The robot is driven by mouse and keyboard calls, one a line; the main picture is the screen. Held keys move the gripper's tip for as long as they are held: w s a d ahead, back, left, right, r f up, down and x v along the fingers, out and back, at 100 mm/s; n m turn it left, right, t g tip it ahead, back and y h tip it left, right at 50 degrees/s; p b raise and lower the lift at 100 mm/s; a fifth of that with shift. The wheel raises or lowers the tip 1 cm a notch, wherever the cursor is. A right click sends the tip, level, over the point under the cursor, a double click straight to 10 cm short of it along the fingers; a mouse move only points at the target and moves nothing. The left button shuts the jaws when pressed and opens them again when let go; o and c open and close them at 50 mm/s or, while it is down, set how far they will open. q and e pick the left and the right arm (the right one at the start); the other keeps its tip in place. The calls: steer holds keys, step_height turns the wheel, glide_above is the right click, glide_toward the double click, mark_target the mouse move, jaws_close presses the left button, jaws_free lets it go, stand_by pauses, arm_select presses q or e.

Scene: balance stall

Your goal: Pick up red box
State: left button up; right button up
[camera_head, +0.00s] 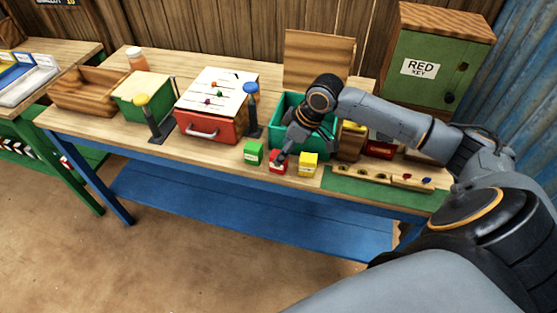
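A small red box (276,169) with a pale label stands near the front edge of the wooden table, between a green box (254,152) and a yellow box (308,164). My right arm reaches in from the right, and its gripper (281,157) points down at the red box's top. The gripper overlaps the top of the red box, and its fingers are too small and dark to show whether they grip it. My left gripper is not in view.
Behind my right gripper is a teal open bin (279,118). A red drawer box (206,126) and blue-topped post (250,112) stand to the left. A green mat (342,181) with a wooden peg strip lies to the right. A green cabinet (430,70) stands behind.

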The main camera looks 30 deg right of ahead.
steer(key=x, duration=0.2)
steer(key=p+x, duration=0.1)
steer(key=x, duration=0.3)
steer(key=shift+d+f, duration=0.25)
steer(key=shift+f, duration=0.1)
steer(key=c, duration=1.3)
